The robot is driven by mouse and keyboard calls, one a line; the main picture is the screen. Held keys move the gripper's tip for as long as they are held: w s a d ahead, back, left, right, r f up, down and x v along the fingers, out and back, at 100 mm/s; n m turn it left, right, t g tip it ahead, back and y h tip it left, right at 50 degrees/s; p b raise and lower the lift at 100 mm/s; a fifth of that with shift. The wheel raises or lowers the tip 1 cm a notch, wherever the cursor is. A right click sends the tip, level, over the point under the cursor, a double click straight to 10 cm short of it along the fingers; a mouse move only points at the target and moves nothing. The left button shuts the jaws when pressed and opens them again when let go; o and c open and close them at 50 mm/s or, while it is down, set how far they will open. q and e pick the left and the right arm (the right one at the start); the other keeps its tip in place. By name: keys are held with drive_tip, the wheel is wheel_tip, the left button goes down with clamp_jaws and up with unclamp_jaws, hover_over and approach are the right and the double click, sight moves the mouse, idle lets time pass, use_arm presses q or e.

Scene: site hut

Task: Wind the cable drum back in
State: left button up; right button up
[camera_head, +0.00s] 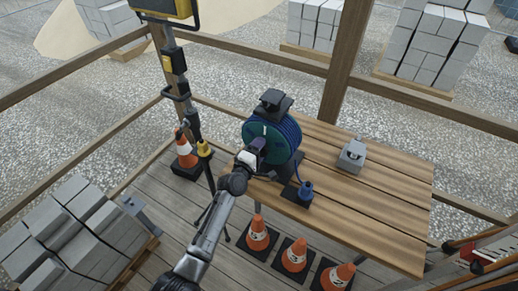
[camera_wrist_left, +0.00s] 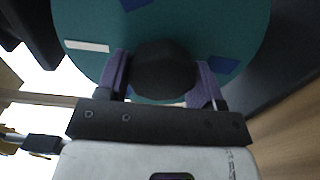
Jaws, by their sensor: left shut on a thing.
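The cable drum (camera_head: 284,138) stands on the left part of the wooden table, with a teal side disc and dark blue cable wound on it. My left gripper (camera_head: 257,149) reaches its near side. In the left wrist view the teal disc (camera_wrist_left: 225,30) fills the top, with blue patches and a white label. My left gripper (camera_wrist_left: 163,82) is shut on a round black knob (camera_wrist_left: 165,68) in front of the disc, one finger on each side. A blue plug (camera_head: 305,190) sits on a dark plate on the table below the drum. My right gripper is not in view.
The wooden table (camera_head: 385,205) is mostly clear on its right, except for a grey box (camera_head: 351,156). Several traffic cones, including one in the middle (camera_head: 295,255), stand by its front edge. A tripod pole (camera_head: 180,85) and grey blocks (camera_head: 60,235) are at left.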

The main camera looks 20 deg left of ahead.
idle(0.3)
use_arm(q)
drive_tip(key=o, duration=1.2)
drive_tip(key=shift+s, duration=0.25)
drive_tip(key=s, duration=0.4)
drive_tip(key=s+a, duration=0.1)
drive_tip(key=s, duration=0.3)
drive_tip(key=s+a+p, duration=0.1)
drive_tip(key=s, duration=0.4)
drive_tip(key=shift+s+a, duration=0.1)
